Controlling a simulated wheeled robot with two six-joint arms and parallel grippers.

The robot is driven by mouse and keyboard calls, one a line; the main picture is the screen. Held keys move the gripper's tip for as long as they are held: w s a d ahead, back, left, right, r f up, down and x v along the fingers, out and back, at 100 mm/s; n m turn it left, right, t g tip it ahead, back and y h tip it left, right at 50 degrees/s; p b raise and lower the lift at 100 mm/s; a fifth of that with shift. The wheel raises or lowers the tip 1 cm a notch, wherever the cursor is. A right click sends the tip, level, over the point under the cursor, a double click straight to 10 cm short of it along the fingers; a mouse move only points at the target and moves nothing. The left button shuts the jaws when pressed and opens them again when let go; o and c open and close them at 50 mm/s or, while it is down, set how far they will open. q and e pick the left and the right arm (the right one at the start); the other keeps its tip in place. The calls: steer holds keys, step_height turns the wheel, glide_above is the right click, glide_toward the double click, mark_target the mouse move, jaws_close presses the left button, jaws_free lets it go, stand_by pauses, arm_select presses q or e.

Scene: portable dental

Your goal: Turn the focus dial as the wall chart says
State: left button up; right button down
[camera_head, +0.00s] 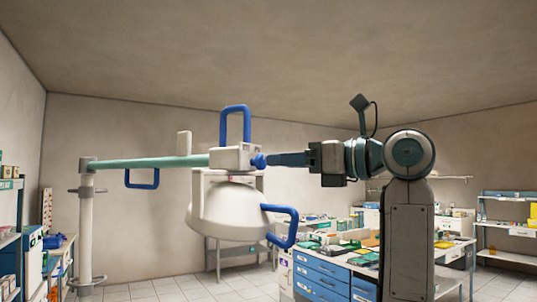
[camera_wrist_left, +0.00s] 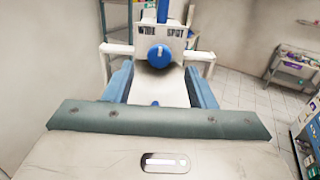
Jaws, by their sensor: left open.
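The focus dial (camera_head: 259,160) is a blue knob on the right side of the lamp's white housing (camera_head: 231,157). In the left wrist view the dial (camera_wrist_left: 159,55) faces me, centred below the words WIDE and SPOT. My left gripper (camera_head: 278,159) points left at the dial, its fingertips close to it. In the left wrist view its two blue fingers (camera_wrist_left: 159,72) are apart, one on each side of the dial, with nothing clasped. I cannot tell whether they touch it. I cannot make out a readable wall chart. My right gripper is not in view.
The lamp has a white dome (camera_head: 228,212), a blue top handle (camera_head: 235,110) and a blue lower handle (camera_head: 293,228) below my gripper. A teal boom (camera_head: 150,162) joins it to a white post (camera_head: 86,230). A blue drawer cabinet (camera_head: 320,275) stands behind, right.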

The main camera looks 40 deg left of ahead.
mark_target(263, 162)
arm_select(q)
steer(key=shift+p+x, duration=0.6)
steer(key=shift+x, duration=1.7)
steer(key=c, duration=1)
